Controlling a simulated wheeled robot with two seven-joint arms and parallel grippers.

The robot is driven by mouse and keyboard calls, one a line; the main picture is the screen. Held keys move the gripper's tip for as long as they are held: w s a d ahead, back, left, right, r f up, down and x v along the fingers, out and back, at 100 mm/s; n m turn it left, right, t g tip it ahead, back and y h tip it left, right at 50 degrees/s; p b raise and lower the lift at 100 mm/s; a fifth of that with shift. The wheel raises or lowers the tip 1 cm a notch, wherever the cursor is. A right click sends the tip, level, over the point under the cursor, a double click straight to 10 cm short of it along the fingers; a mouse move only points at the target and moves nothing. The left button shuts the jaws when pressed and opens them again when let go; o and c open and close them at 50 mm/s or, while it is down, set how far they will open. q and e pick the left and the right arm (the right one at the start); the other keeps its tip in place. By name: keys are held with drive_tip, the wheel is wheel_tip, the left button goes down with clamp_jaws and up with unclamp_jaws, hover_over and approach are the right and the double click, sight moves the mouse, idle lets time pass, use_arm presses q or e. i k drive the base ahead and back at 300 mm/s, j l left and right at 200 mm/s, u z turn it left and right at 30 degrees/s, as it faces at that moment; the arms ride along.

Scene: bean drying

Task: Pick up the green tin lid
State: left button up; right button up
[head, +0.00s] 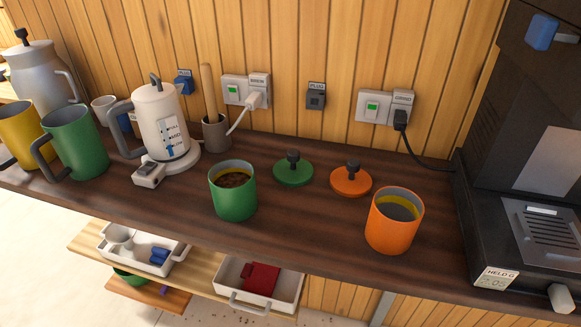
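The green tin lid (294,172) lies flat on the dark wooden counter (300,228), its black knob facing up. It sits behind and to the right of the green tin (234,199), which is open and holds something dark brown. An orange lid (351,181) with a black knob lies just to the right of the green lid, with a small gap between them. Neither of my grippers shows in the head view.
An orange tin (392,226) stands open at the right, near a black machine (535,180). A white kettle (160,122), a brown cup (216,134) with a wooden stick, and green (78,145) and yellow mugs stand left. A white cord (240,120) hangs behind.

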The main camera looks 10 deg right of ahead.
sight(293, 171)
drive_tip(key=k+l, duration=0.15)
drive_tip(key=l, duration=0.2)
drive_tip(key=k+l, duration=0.15)
drive_tip(key=l, duration=0.25)
drive_tip(key=k+l, duration=0.15)
drive_tip(key=l, duration=0.2)
drive_tip(key=k+l, duration=0.1)
drive_tip(key=l, duration=0.25)
drive_tip(key=k+l, duration=0.15)
drive_tip(key=l, duration=0.25)
drive_tip(key=k+l, duration=0.15)
drive_tip(key=l, duration=0.2)
drive_tip(key=k+l, duration=0.15)
drive_tip(key=l, duration=0.2)
